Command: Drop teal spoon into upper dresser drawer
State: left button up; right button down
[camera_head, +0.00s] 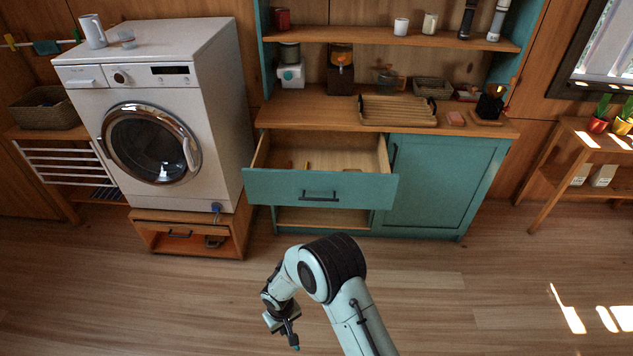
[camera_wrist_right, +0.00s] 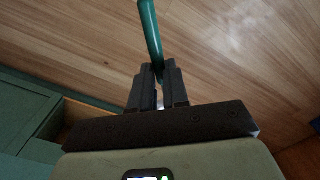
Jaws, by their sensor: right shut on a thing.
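The teal spoon (camera_wrist_right: 151,38) is held between the fingers of my right gripper (camera_wrist_right: 158,85) in the wrist view, its teal handle sticking out past the fingertips. In the head view my right gripper (camera_head: 289,332) hangs low over the floor, in front of the dresser, with a small teal tip (camera_head: 296,347) showing below it. The upper dresser drawer (camera_head: 318,188) is pulled open, with a teal front and a dark handle. A few small brown items (camera_head: 308,167) lie inside it. The gripper is apart from the drawer, on the near side. My left gripper is not in view.
The teal dresser (camera_head: 442,185) has a closed door at right and an open space below the drawer. A wooden rack (camera_head: 397,111) and several items stand on its top. A white washing machine (camera_head: 160,110) stands at left. The floor in front is clear.

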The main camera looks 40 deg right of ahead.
aim_at(326, 169)
jog(key=i+l, duration=0.65)
jog(key=l, duration=0.2)
